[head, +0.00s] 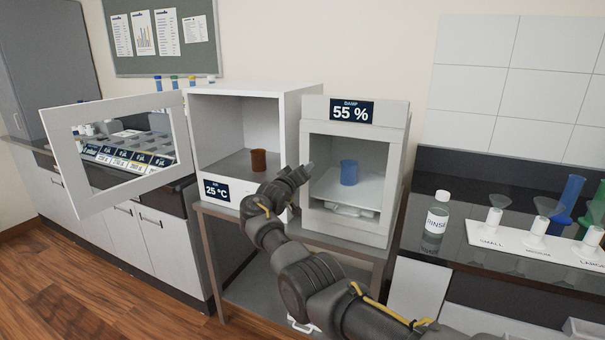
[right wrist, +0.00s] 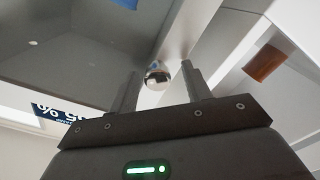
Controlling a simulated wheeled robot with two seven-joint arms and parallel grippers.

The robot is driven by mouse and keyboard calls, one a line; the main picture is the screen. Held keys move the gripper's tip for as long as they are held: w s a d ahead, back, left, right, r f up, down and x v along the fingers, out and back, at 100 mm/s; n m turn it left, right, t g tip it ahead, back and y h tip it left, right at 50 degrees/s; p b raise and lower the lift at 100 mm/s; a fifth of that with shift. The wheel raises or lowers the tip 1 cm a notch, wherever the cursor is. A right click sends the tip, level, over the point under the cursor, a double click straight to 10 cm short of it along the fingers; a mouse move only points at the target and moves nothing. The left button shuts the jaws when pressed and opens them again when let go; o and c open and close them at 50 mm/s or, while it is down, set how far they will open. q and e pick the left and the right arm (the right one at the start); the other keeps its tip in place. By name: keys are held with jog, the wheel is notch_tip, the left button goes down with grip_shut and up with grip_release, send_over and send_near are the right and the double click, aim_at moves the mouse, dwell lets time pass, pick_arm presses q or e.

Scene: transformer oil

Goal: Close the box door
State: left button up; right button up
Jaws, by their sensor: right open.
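The damp box (head: 402,150) has a "55 %" display, and a blue cup (head: 349,172) shows through its framed door (head: 345,127). That door looks flush or nearly flush with the box; I cannot tell if it is fully shut. The air box (head: 302,98) to its left has its framed door (head: 60,150) swung wide open to the left; a brown cup (head: 258,160) stands inside. My right gripper (head: 306,173) is at the left edge of the damp box. In the right wrist view its open fingers (right wrist: 160,85) are either side of a silver knob (right wrist: 157,74). My left gripper is out of view.
Both boxes stand on a metal table (head: 235,285). A rinse bottle (head: 437,214) and a white funnel rack (head: 520,240) are on the dark counter at right. Another counter with cabinets (head: 160,235) lies behind the open door at left.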

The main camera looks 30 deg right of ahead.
jog(key=shift+s+a, duration=0.1)
jog(key=shift+a, duration=0.05)
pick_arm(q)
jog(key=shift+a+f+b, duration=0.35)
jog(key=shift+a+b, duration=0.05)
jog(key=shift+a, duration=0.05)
pick_arm(e)
jog(key=v, duration=1)
jog(key=shift+s+a, duration=0.15)
jog(key=shift+a, duration=0.1)
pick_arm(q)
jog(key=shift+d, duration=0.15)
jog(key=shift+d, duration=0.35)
